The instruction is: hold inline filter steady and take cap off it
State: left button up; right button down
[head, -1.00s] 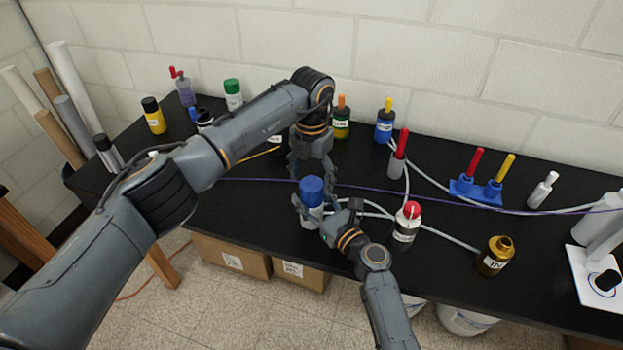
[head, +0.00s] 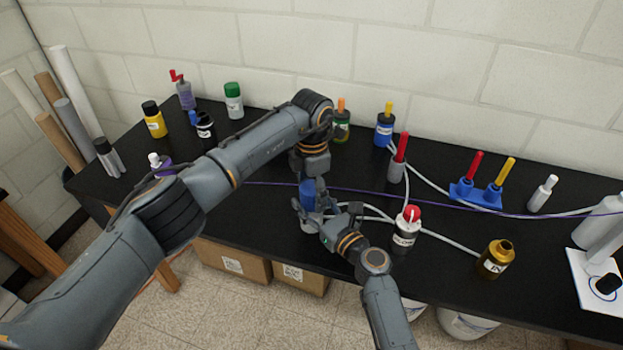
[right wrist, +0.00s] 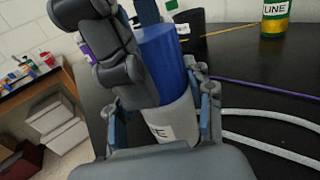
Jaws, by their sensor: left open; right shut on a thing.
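The inline filter has a pale grey body (right wrist: 178,118) with a partly visible label, and it stands nearly upright near the table's front edge. Its blue cap (head: 307,192) sits on top and also shows in the right wrist view (right wrist: 163,62). My right gripper (head: 310,213) is shut around the filter's body below the cap. My left gripper (head: 312,178) is open, pointing down from above right at the cap. In the head view, the fingers and wrists hide much of the filter and cap, so I cannot tell whether the left fingers touch the cap.
A purple cord (head: 400,191) runs across the black table (head: 265,215) behind the filter. Several bottles line the back.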

pick_arm(q)
jog(key=shift+f, duration=0.6)
jog(key=c, duration=1.2)
jog(key=n, duration=0.6)
jog(key=shift+n, duration=0.3)
jog(key=o, duration=1.3)
